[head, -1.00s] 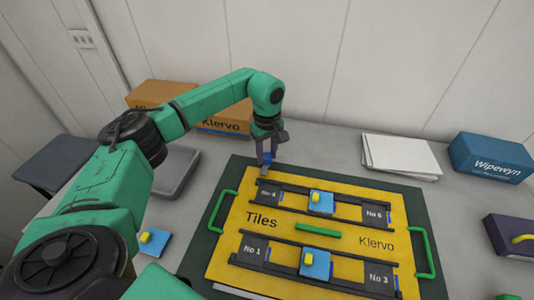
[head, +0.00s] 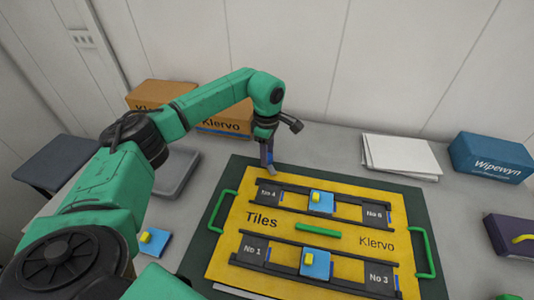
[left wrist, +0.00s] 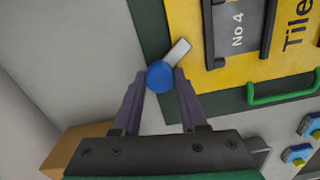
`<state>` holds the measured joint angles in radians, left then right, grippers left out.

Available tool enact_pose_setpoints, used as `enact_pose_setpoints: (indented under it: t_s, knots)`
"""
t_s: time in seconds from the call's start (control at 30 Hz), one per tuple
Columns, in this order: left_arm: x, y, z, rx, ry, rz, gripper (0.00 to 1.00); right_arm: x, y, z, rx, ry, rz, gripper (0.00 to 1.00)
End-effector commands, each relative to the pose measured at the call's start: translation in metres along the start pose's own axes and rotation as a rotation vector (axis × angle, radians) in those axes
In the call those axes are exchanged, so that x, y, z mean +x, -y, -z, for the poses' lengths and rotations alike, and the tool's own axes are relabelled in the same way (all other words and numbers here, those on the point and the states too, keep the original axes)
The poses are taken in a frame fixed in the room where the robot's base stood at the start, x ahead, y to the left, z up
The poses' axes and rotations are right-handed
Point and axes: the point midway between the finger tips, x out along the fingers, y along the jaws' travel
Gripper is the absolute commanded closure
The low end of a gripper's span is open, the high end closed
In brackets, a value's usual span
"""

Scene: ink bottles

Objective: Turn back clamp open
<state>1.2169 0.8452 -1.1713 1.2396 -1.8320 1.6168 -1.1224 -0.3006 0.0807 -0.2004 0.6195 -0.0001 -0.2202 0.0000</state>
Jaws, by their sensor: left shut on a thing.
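The back clamp has a round blue knob (left wrist: 160,76) with a short pale lever (left wrist: 180,52) at the back edge of the board. In the left wrist view the lever points up and to the right, its tip over the edge of the yellow panel (left wrist: 212,85). My left gripper (left wrist: 163,74) is shut on the blue knob, one finger on each side. In the head view my left gripper (head: 268,158) points down at the board's back left edge and mostly hides the knob. My right gripper is not in view.
The yellow panel carries dark rails, numbered tiles, blue blocks (head: 321,201) with yellow knobs and green handles (head: 223,212). Klervo boxes (head: 224,122) stand behind my left arm. White papers (head: 400,155) and a blue Wipewyn box (head: 492,157) lie at the right.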

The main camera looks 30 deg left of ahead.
Motion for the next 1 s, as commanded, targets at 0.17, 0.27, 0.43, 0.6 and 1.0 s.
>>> enact_pose_setpoints:
  t_s: [0.17, 0.27, 0.43, 0.6, 1.0]
  knots:
    - [-0.0022, -0.0011, -0.0006, -0.167, 0.003, -0.004, 1.00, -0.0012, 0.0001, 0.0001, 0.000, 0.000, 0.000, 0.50]
    - [-0.0025, -0.0013, -0.0005, -0.262, 0.003, -0.004, 1.00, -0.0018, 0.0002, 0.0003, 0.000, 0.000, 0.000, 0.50]
    - [-0.0026, -0.0015, -0.0003, -0.424, 0.003, -0.005, 1.00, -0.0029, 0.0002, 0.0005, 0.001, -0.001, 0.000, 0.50]
    - [-0.0027, -0.0017, -0.0001, -0.582, 0.003, -0.005, 1.00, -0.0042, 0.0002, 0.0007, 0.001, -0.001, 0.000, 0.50]
    - [-0.0032, -0.0021, -0.0001, -0.862, 0.006, -0.006, 1.00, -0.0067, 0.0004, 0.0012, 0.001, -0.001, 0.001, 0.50]
